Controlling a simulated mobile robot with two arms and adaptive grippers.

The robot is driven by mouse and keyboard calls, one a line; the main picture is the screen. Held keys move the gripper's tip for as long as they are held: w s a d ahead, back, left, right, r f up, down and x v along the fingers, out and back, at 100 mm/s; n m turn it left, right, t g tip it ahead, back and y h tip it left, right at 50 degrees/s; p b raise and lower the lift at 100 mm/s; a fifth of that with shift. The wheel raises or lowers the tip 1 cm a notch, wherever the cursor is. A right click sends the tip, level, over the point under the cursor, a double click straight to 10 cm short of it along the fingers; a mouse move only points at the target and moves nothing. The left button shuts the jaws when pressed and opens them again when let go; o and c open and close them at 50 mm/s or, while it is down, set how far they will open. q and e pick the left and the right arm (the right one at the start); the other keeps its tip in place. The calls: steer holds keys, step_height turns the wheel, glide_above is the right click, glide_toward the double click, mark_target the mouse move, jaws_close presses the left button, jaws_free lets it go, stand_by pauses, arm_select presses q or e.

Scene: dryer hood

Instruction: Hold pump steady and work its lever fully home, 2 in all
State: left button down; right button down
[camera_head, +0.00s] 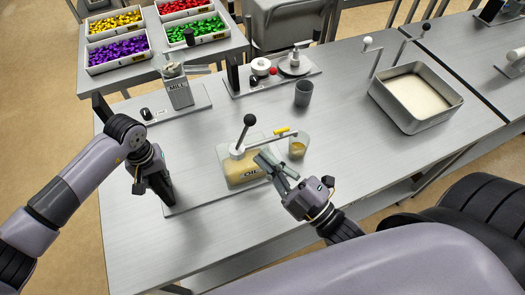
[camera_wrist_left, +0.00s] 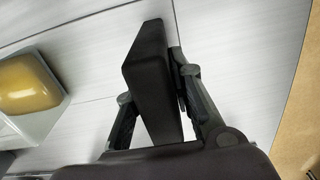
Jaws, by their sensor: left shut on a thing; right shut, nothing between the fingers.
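The oil pump (camera_head: 243,168) is a clear box of yellowish oil marked OIL on a flat grey base plate. Its lever (camera_head: 249,121), a stem with a black ball knob, stands up from the white cap. My left gripper (camera_head: 158,186) is shut on the black upright grip at the plate's left end; the left wrist view shows this black grip (camera_wrist_left: 150,75) between the fingers, with the oil box (camera_wrist_left: 28,85) at left. My right gripper (camera_head: 268,163) is shut and empty, close to the pump's right side, below the knob; whether it touches is unclear.
A clear cup (camera_head: 299,147) with some yellow liquid stands right of the pump, by the yellow-marked spout (camera_head: 282,132). A grey cup (camera_head: 303,93), a mill (camera_head: 180,92), another fixture (camera_head: 293,68) and a metal basin (camera_head: 417,97) stand behind. The front table strip is clear.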

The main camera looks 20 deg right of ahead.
arm_select(q)
steer(key=shift+s+a+f, duration=0.1)
steer(key=shift+s+f, duration=0.15)
steer(key=shift+f, duration=0.05)
steer(key=c, duration=1.8)
jaws_free()
steer(key=o, duration=0.5)
steer(key=shift+w+r, duration=0.15)
steer(key=shift+w, duration=0.1)
steer(key=shift+r, duration=0.1)
step_height(320, 180, up, 12)
steer(key=shift+f, duration=0.1)
steer(key=shift+s, duration=0.1)
